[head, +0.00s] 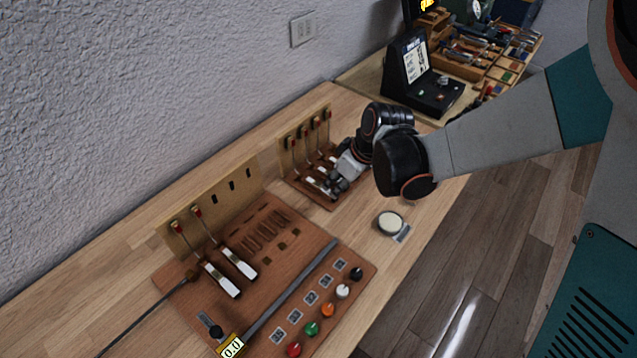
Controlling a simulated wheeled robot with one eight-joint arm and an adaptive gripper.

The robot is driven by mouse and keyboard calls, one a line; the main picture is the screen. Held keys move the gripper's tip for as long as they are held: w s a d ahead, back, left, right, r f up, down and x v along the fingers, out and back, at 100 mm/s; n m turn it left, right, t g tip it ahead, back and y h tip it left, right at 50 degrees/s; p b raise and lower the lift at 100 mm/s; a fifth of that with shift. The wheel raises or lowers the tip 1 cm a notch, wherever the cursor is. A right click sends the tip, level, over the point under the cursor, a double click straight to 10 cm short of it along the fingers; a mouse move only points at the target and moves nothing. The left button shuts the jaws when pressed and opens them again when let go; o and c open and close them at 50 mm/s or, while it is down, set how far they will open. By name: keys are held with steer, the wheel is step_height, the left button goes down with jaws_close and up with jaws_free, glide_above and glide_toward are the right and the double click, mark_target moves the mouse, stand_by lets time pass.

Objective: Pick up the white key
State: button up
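Several white keys are in the head view. Two white keys (222,280) lie side by side on the near brown board, each in line with an upright hammer with a red tip. More white keys (316,187) are on the smaller rack farther back. My gripper (338,184) points down at the right side of that smaller rack, close to its keys. Its fingers are small and dark here, so I cannot tell whether they touch or hold a key. The gripper and wrist hide part of the rack.
The near board (345,258) carries empty slots, a metal rail and several coloured knobs (327,310). A round cream disc (390,223) sits on the bench at right. A black display stand (418,75) and parts trays (485,50) are behind. The wall bounds the left.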

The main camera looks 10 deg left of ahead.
mark_target(329, 192)
steer(key=b+x, duration=0.2)
steer(key=x, duration=0.3)
steer(key=shift+a, duration=0.1)
steer(key=shift+c, duration=0.6)
jaws_close()
steer(key=shift+r, duration=0.1)
